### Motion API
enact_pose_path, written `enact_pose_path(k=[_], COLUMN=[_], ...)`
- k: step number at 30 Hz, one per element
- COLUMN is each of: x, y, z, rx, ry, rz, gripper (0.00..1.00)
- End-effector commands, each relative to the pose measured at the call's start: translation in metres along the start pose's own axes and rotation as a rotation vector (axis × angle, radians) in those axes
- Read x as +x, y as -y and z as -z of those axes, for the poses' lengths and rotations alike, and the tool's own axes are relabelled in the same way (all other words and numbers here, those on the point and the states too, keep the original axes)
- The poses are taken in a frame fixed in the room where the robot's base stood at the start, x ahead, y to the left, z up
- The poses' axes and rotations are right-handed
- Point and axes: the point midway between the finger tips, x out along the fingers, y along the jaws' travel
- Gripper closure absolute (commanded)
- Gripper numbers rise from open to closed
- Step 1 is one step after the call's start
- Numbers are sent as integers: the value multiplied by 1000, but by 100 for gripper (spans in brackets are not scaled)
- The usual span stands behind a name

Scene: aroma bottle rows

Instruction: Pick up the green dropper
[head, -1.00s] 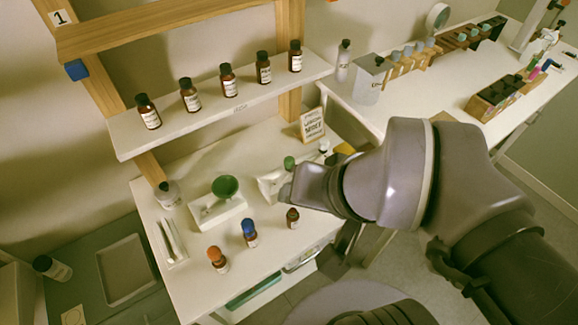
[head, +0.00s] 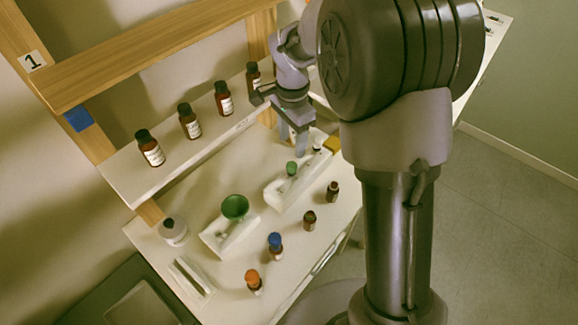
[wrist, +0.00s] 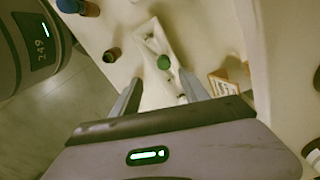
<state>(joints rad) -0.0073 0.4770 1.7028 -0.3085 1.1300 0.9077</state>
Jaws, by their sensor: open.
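The green dropper (head: 291,169) shows as a round green top at a white tray (head: 277,196) on the bench; its lower part is hard to make out. It also shows in the wrist view (wrist: 163,62), beyond and between my fingertips. My gripper (head: 293,145) is open and empty, pointing down above the back of that tray, apart from the dropper. In the wrist view my gripper (wrist: 160,79) has its two fingers spread.
Uncapped amber bottles (head: 309,220) stand in front, with a blue-topped bottle (head: 275,246) and an orange-topped bottle (head: 253,281). A green bowl (head: 235,207) is left of the tray. A shelf (head: 170,168) with several amber bottles runs behind. A small sign (wrist: 222,87) stands nearby.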

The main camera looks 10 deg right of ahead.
Motion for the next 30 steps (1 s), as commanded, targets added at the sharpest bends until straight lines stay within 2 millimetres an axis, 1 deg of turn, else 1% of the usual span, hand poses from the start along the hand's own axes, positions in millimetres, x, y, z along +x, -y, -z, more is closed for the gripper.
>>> enact_pose_path(k=[1,3,6,11,14,15,18,20,24,26,27,30], x=[21,39,54,67,85,94,112,114,111,111,111,111], y=[0,0,0,1,5,6,7,7,7,7,7,7], z=[0,0,0,0,1,2,2,2,2,2,2,2], rx=[1,0,-2,-1,-1,-1,-1,-2,-2,-2,-2,-2], ry=[2,2,0,1,1,1,1,0,0,0,0,0], rz=[-2,-2,0,1,1,1,1,2,3,2,2,2], gripper=[47,47,47,47,47,47,47,47,47,57,65,83])
